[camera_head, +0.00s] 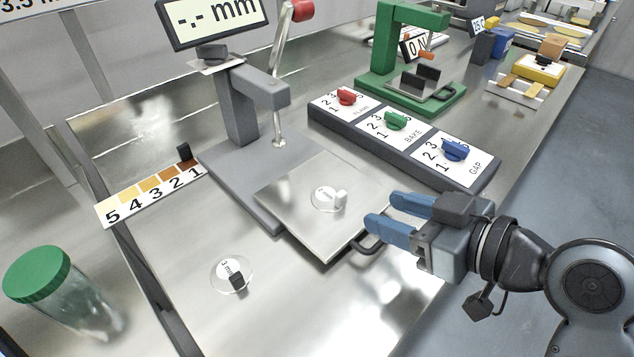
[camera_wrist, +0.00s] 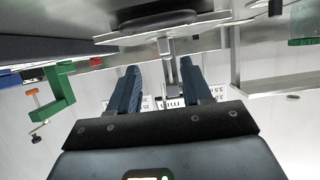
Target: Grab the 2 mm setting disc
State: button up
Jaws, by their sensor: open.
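Two clear round discs show in the head view. One disc (camera_head: 324,207) with a white knob lies on the square metal plate (camera_head: 292,204) of the grey gauge stand. The other disc (camera_head: 221,286) with a black knob lies on the bench to the lower left. Both carry small print with "mm", but I cannot read the numbers surely, so I cannot tell which is 2 mm. My gripper (camera_head: 384,212) has blue fingers, open and empty, at the right of the plate near its dark handle (camera_head: 369,245). The fingers also show apart in the wrist view (camera_wrist: 161,82).
The gauge column (camera_head: 240,103) and its display (camera_head: 215,18) stand behind the plate. A knob panel (camera_head: 400,150) and green press (camera_head: 408,75) are at the back right. A green-lidded jar (camera_head: 37,272) is at the left. The front bench is mostly clear.

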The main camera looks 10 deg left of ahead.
aim_at(344, 196)
jog(key=x, duration=0.4)
jog(key=p+x, duration=0.1)
jog(key=x, duration=0.2)
jog(key=shift+s+a+r, duration=0.2)
jog(key=shift+a+r, duration=0.1)
jog(key=shift+r, duration=0.15)
jog(key=shift+w+a+f, duration=0.25)
jog(key=shift+w+a, duration=0.1)
jog(key=shift+c, duration=0.4)
grip_shut()
